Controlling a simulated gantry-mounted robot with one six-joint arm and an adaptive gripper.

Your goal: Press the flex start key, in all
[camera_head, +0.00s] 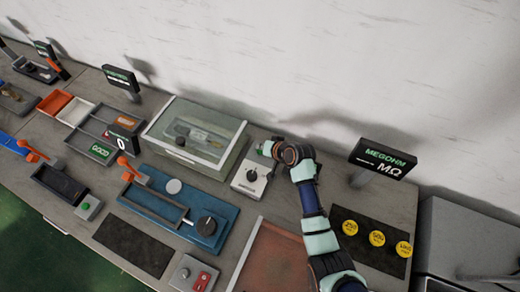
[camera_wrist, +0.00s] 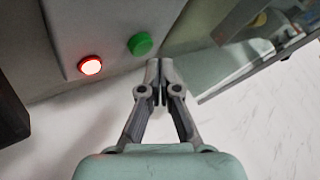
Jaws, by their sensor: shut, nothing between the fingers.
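A green round button (camera_wrist: 140,44) sits on a light grey panel in the wrist view, beside a lit red lamp or button (camera_wrist: 90,65). I cannot read a label on either, so I cannot tell for certain which is the flex start key. My gripper (camera_wrist: 158,68) is shut and empty, its tips just below and right of the green button in the picture. I cannot tell whether they touch the panel. In the head view my gripper (camera_head: 264,148) is beside the clear-lidded case (camera_head: 215,130), just above a beige box with a dark knob (camera_head: 250,180).
A blue fixture (camera_head: 205,237) with a black knob lies at the front. A small box with a green button (camera_head: 88,206) and a red-button box (camera_head: 193,274) stand nearby. The megohm display (camera_head: 383,158) and yellow discs (camera_head: 376,238) are at the right. A wall runs behind.

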